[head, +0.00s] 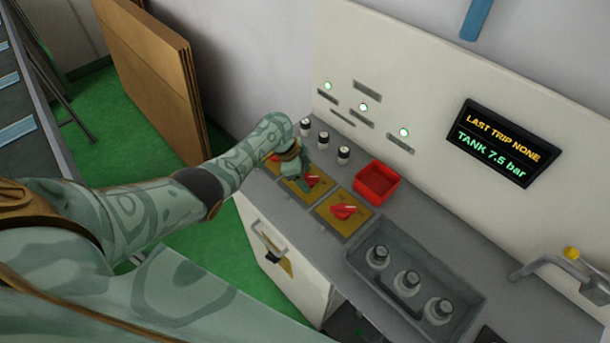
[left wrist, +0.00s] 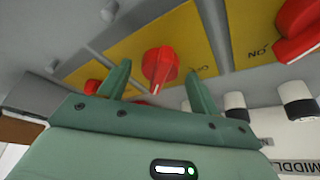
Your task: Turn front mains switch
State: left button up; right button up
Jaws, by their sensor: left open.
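Red rotary switches sit on yellow plates in a row on the grey counter. The nearest switch (head: 343,211) is uncovered in the head view. The one beyond it (head: 313,180) is partly hidden by my left gripper (head: 300,183), and a third is mostly hidden behind my wrist. In the left wrist view one red switch (left wrist: 160,66) stands between the two spread fingers of my left gripper (left wrist: 160,84), with a gap on each side. Another red switch (left wrist: 298,28) is at the upper right. I cannot tell which is the front mains switch. My right gripper is out of view.
A red bin (head: 376,184) and several small bottles (head: 343,155) stand behind the switches. A grey tray (head: 360,245) holds bottles at the right. A display (head: 500,144) reads LAST TRIP NONE, TANK 7.5 bar. Three green lamps (head: 364,107) are lit on the back panel.

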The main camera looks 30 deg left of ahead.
pick_arm(q)
jog(key=c, duration=1)
jog(key=shift+o, duration=0.2)
